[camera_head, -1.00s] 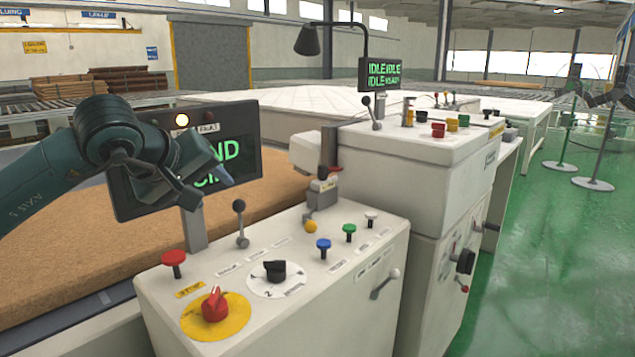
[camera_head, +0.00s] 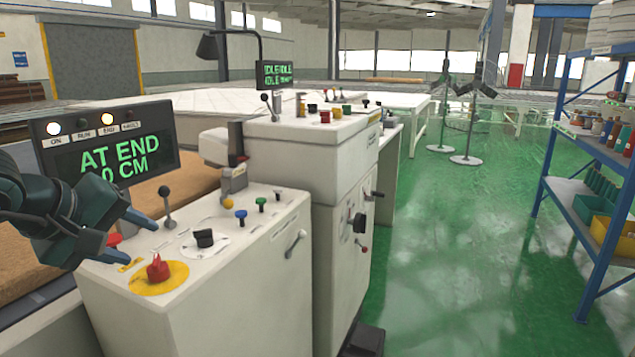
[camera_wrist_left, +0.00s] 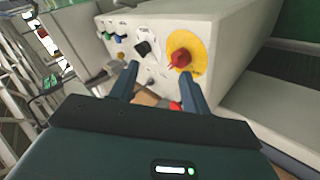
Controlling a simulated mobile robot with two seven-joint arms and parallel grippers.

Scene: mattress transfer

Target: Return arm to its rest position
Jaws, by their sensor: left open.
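My left gripper (camera_head: 130,236) is at the left of the head view, open and empty, in front of the control console (camera_head: 215,285). Its fingers partly cover a red push button (camera_head: 113,240). In the left wrist view the two open fingers (camera_wrist_left: 160,92) point toward the console top, with nothing between them held. The red rotary knob (camera_head: 157,268) on its yellow disc is just right of the fingertips in the head view. It also shows in the left wrist view (camera_wrist_left: 181,58). My right gripper is not in view.
A display (camera_head: 110,150) reads "AT END". A lever (camera_head: 167,205), black dial (camera_head: 204,238) and coloured buttons stand on the console. A taller white cabinet (camera_head: 335,165) is behind. Brown mattress material (camera_head: 30,225) lies left. Blue shelving (camera_head: 590,190) stands right; green floor (camera_head: 440,260) between is clear.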

